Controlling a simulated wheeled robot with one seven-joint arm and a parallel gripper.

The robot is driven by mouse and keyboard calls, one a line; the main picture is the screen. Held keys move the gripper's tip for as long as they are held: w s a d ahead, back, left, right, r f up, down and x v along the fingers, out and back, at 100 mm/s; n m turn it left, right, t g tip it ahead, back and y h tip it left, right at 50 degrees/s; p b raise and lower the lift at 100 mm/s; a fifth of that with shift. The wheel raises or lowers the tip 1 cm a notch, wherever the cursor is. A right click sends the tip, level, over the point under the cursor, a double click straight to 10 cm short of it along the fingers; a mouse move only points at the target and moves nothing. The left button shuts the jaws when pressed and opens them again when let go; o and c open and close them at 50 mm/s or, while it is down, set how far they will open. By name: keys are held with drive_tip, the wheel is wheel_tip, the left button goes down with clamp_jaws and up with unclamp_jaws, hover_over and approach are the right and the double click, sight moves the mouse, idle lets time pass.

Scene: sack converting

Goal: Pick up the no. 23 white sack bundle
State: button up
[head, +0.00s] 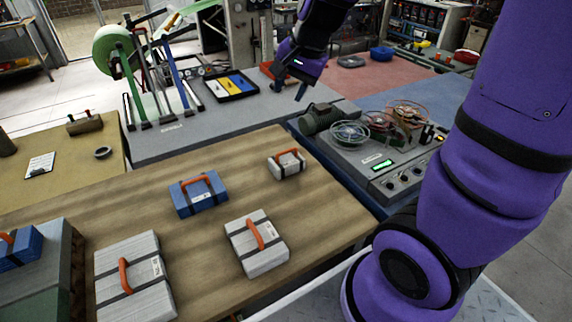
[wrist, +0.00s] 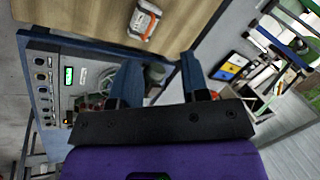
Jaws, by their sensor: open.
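Three white bundles with dark straps and orange handles lie on the wooden table: a large one (head: 140,295) at front left, a middle-sized one (head: 270,258) at front centre, and a small one (head: 292,168) near the back right. Their labels are too small to read, so I cannot tell which is no. 23. My gripper (head: 288,90) is open and empty, raised beyond the small bundle and apart from all three. In the wrist view, one white bundle (wrist: 141,22) lies ahead of the open fingers (wrist: 162,72).
A blue bundle (head: 186,205) sits among the white ones on the wooden table (head: 330,220); another (head: 22,252) rests on a green-grey block at left. A control console (head: 400,165) with wire reels stands right of the table. A tray of coloured pieces (head: 230,84) lies behind.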

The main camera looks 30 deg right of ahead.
drive_tip(key=w+d+f+m, duration=0.35)
drive_tip(key=w+f, duration=0.25)
drive_tip(key=f, duration=0.2)
drive_tip(key=m+g+h, duration=0.1)
drive_tip(key=m+h, duration=0.1)
drive_tip(key=m, duration=0.3)
approach(289, 150)
drive_tip(key=x, duration=1)
drive_tip(key=shift+w+d+f, duration=0.15)
drive_tip(key=shift+d+f, duration=0.05)
drive_tip(key=shift+f, duration=0.05)
clamp_jaws()
